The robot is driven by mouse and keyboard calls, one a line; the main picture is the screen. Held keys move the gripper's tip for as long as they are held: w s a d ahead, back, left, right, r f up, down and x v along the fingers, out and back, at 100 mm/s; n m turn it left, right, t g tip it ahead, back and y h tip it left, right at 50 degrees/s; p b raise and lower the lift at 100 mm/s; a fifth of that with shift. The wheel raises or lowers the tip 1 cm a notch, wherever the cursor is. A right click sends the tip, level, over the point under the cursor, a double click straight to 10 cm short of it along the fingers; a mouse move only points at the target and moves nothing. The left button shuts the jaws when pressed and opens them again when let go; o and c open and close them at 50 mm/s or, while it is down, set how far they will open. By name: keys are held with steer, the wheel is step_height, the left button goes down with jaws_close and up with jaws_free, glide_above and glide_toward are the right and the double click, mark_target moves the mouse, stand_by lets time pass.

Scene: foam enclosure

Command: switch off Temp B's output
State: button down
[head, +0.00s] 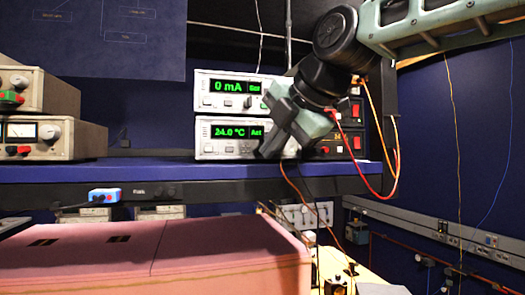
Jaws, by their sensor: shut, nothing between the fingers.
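A white bench instrument (204,132) on the blue shelf shows a green reading of 24.0 °C with a smaller word that looks like "Act". It is the only temperature reading in view; I cannot read a "Temp B" name on it. Small grey buttons sit below its display. My gripper (267,153) is shut and empty. It points down and left in front of the right part of this instrument and hides some of its panel. I cannot tell whether the fingertips touch it. Red switches and sockets show right of my wrist.
Another instrument (205,94), reading 0 mA, is stacked directly on top. Older meter units (45,135) stand at the left of the blue shelf (130,172). Red and orange cables hang near my wrist. A pink foam block (210,250) fills the lower left.

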steer(key=shift+w, duration=0.1)
steer(key=shift+w+a, duration=0.1)
steer(key=shift+w, duration=0.25)
steer(key=shift+w+a, duration=0.1)
steer(key=shift+w, duration=0.2)
stand_by(0.6)
steer(key=shift+s, duration=0.15)
steer(key=shift+s+d, duration=0.2)
steer(key=shift+s, duration=0.4)
steer(key=shift+b, duration=0.3)
steer(key=shift+s+d+f+b, duration=0.1)
steer(key=shift+s+d+b, duration=0.1)
steer(key=shift+s+b, duration=0.35)
steer(key=shift+s+d+b, duration=0.2)
steer(key=shift+s+b, duration=0.05)
steer(key=shift+s, duration=0.5)
steer(key=shift+s+d+b, duration=0.15)
steer(key=shift+s+b, duration=0.05)
steer(key=shift+s, duration=0.35)
steer(key=shift+s+d+b, duration=0.15)
steer(key=shift+s+b, duration=0.05)
steer(key=shift+s, duration=0.35)
